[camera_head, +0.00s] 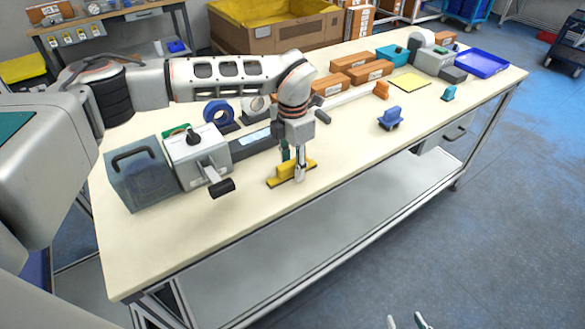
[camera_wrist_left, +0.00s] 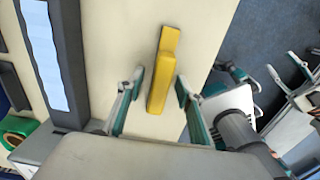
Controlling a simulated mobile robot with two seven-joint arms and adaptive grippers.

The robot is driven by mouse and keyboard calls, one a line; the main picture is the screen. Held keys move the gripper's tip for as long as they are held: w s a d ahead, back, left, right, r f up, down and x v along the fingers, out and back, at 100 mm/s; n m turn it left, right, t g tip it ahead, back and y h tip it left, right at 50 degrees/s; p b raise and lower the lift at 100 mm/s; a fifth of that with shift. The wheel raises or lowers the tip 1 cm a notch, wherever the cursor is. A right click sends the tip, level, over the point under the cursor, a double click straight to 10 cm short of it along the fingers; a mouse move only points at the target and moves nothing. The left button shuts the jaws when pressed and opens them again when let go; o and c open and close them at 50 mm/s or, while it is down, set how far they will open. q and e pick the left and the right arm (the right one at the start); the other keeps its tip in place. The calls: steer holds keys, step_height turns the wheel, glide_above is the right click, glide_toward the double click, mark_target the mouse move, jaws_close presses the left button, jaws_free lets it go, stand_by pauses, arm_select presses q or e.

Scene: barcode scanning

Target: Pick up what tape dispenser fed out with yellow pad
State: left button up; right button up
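The yellow pad (camera_head: 276,183), a flat base with a raised grip, lies on the bench near its front edge. My left gripper (camera_head: 293,170) is lowered over it. In the left wrist view, the open fingers (camera_wrist_left: 157,90) stand either side of the yellow pad (camera_wrist_left: 162,80), with gaps showing in that view. My right gripper (camera_head: 407,322) shows only two fingertips at the bottom edge, apart and empty. A grey-white machine with a black-ended lever (camera_head: 205,160) stands left of the pad. A blue tape roll (camera_head: 217,111) stands behind it. I see no clear fed-out strip.
Blue (camera_head: 390,119), orange (camera_head: 381,90) and teal (camera_head: 449,93) pads stand to the right. Brown boxes (camera_head: 368,71), a flat yellow sheet (camera_head: 410,81) and a blue tray (camera_head: 481,63) lie further right. The front bench surface (camera_head: 335,150) right of my left gripper is clear.

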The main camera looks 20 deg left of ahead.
mark_target(293, 162)
arm_select(q)
jaws_close()
steer(key=shift+r, duration=0.1)
step_height(293, 162, up, 20)
steer(key=shift+b, duration=0.3)
stand_by(0.3)
steer(key=c, duration=0.8)
jaws_free()
jaws_close()
